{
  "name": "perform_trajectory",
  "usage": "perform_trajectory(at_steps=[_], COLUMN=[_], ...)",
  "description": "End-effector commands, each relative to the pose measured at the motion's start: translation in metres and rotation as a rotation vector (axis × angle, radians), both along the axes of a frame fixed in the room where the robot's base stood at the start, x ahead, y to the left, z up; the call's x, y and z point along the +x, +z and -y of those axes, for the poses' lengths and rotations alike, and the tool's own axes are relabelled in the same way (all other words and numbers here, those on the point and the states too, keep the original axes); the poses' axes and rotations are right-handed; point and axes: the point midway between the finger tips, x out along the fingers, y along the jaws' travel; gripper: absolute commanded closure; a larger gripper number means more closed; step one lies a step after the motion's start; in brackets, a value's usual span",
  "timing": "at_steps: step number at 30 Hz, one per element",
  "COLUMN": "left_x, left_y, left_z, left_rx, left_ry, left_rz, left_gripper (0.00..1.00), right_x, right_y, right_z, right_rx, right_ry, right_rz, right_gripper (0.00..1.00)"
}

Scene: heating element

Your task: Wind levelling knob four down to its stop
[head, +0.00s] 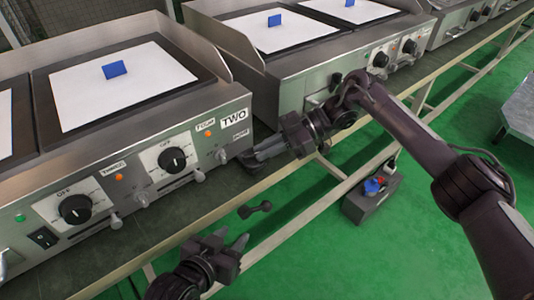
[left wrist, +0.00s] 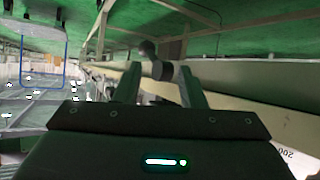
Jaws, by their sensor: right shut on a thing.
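My right gripper (head: 262,152) reaches across from the right and is shut on a dark rounded part (head: 250,161) at the front right corner of the griddle marked TWO (head: 140,140). The fingers hide much of that part, and I cannot read a number on it. My left gripper (head: 232,243) is below the bench's front edge with its fingers apart and empty. A dark dumbbell-shaped knob (head: 255,209) sticks out above it, apart from the fingers. In the left wrist view a dark round-ended knob (left wrist: 150,57) shows beyond and between the open fingers (left wrist: 158,90).
The bench edge (head: 205,205) runs diagonally across, with a lower rail (head: 310,205) beneath. Another griddle (head: 290,75) stands to the right of TWO. A dark box (head: 372,200) with blue and red items is below the bench. The green floor (head: 350,260) is otherwise mostly clear.

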Motion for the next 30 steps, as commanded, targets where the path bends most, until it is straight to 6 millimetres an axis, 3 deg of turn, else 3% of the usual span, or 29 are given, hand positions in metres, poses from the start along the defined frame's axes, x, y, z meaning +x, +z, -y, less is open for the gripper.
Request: perform_trajectory(at_steps=[3, 6, 15, 21, 30], left_x=[0.025, 0.037, 0.038, 0.029, 0.022], left_y=[0.046, 0.086, 0.182, 0.217, 0.234], left_z=[0.004, 0.005, -0.002, -0.008, -0.012], left_rx=[-0.088, -0.158, -0.327, -0.394, -0.428], left_ry=[0.015, 0.025, 0.043, 0.047, 0.049], left_rz=[0.22, 0.392, 0.8, 0.958, 1.038], left_gripper=[0.64, 0.64, 0.64, 0.64, 0.64], right_x=[0.001, 0.001, 0.002, 0.002, 0.002], right_y=[-0.003, -0.002, -0.002, -0.001, 0.0], right_z=[-0.002, -0.002, -0.002, -0.002, -0.002], right_rx=[0.001, 0.001, 0.001, 0.001, 0.002], right_ry=[0.02, 0.033, 0.067, 0.08, 0.086], right_rz=[0.003, 0.004, 0.002, 0.001, 0.001], right_gripper=[1.0, 1.0, 1.0, 1.0, 1.0])
